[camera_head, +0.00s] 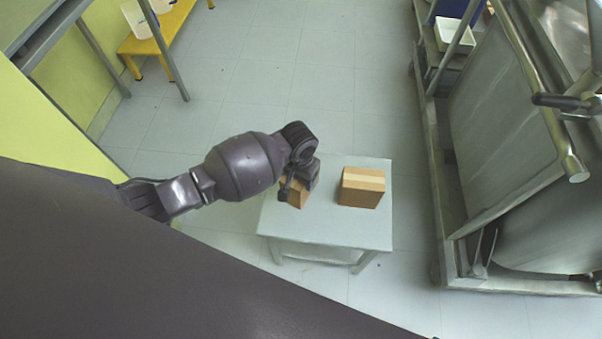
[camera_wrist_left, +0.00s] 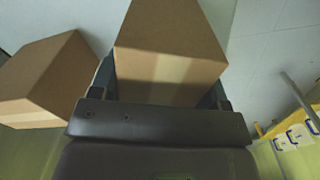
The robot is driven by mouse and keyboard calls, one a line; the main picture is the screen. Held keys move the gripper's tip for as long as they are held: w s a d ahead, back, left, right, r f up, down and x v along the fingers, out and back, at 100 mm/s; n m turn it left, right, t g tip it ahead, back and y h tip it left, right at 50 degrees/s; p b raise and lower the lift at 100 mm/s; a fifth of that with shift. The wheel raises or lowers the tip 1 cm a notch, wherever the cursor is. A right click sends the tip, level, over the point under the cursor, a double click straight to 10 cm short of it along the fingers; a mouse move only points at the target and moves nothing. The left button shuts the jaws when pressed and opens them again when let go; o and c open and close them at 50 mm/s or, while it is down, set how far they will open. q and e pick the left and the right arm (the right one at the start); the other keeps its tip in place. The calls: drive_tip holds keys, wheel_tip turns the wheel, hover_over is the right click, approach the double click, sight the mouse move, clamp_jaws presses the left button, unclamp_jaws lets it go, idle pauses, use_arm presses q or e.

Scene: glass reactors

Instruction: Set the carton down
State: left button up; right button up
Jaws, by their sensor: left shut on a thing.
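A brown carton (camera_head: 295,192) is in my left gripper (camera_head: 289,187), over the left part of a small pale table (camera_head: 325,233). In the left wrist view this carton (camera_wrist_left: 170,48) fills the space between the two fingers (camera_wrist_left: 165,88). Whether its underside touches the table top is hidden by the gripper and arm. A second brown carton (camera_head: 361,187) with a pale tape strip stands on the right part of the table. It also shows at the left in the left wrist view (camera_wrist_left: 42,80). My right gripper is in neither view.
A steel frame with a large vessel (camera_head: 520,170) stands to the right of the table, with a gap of floor between. A yellow bench (camera_head: 150,42) with white containers is at the back left. The table's front strip is bare.

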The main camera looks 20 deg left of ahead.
use_arm(q)
drive_tip(key=shift+f, duration=0.1)
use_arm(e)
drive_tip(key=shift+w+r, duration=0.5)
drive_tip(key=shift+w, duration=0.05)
use_arm(q)
drive_tip(key=o, duration=0.8)
drive_tip(key=shift+o, duration=1.3)
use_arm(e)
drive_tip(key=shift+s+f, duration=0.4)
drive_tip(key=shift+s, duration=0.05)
use_arm(q)
drive_tip(key=r, duration=0.2)
drive_tip(key=r+p, duration=0.1)
drive_tip(key=r, duration=0.1)
drive_tip(key=r+p, duration=0.1)
drive_tip(key=shift+w+r, duration=0.25)
drive_tip(key=shift+r, duration=0.15)
wheel_tip(320, 180, up, 7)
drive_tip(key=p, duration=0.2)
drive_tip(key=shift+s+f+p, duration=0.2)
drive_tip(key=shift+p, duration=0.2)
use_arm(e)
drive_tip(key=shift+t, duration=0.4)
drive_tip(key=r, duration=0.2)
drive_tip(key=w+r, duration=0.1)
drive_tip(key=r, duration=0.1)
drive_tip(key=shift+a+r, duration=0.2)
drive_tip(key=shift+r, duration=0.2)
